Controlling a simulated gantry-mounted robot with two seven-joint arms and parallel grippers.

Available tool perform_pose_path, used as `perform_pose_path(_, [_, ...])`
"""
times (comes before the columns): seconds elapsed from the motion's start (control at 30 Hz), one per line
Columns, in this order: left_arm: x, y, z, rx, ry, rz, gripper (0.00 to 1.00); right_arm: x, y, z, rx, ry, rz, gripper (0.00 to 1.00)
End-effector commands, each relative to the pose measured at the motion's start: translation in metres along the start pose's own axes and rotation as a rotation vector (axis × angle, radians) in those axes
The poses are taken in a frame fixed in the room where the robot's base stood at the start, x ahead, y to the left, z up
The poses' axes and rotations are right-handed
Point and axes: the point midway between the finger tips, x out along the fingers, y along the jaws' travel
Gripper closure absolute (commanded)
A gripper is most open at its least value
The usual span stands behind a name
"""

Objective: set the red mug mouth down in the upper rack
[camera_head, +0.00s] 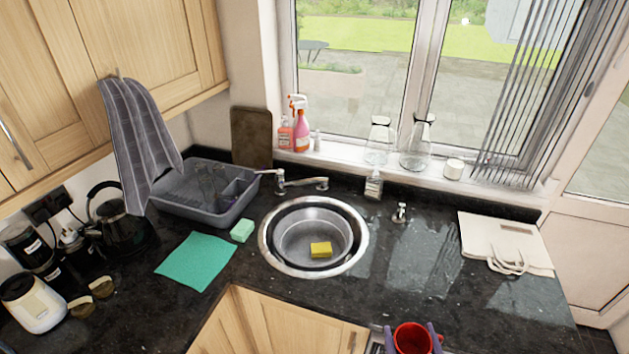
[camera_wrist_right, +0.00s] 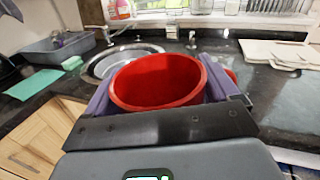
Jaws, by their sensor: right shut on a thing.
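The red mug (camera_head: 411,341) is at the bottom edge of the head view, in front of the counter. My right gripper (camera_head: 412,332) is shut on it, with a purple finger on either side. In the right wrist view the mug (camera_wrist_right: 150,85) sits between the fingers, its open mouth and red inside showing. The mouth faces up, somewhat tilted toward the wrist camera. A bit of red at its right looks like the handle, mostly hidden by a finger. An upper rack cannot be made out clearly; a small grid-like edge shows left of the mug. My left gripper is not in view.
A round sink (camera_head: 290,264) with a yellow sponge (camera_head: 320,249) lies behind the mug. A grey dish drainer (camera_head: 182,205), green cloth (camera_head: 196,261) and green sponge (camera_head: 242,231) are to the left. Pale boards (camera_head: 490,240) lie right. The counter between sink and boards is clear.

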Motion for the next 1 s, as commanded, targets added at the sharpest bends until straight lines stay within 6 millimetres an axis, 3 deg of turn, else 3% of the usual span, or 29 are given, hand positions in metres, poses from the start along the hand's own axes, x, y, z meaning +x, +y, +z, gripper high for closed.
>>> perform_pose_path(0.43, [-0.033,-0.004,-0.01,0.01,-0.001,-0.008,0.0,0.001,-0.001,0.005,-0.679,0.0,-0.001,0.54])
perform_pose_path(0.6, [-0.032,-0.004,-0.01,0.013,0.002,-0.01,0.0,0.001,0.0,0.001,-0.893,-0.001,-0.002,0.54])
perform_pose_path(1.0, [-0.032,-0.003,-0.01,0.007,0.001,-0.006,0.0,0.001,-0.001,0.001,-0.986,-0.001,-0.003,0.54])
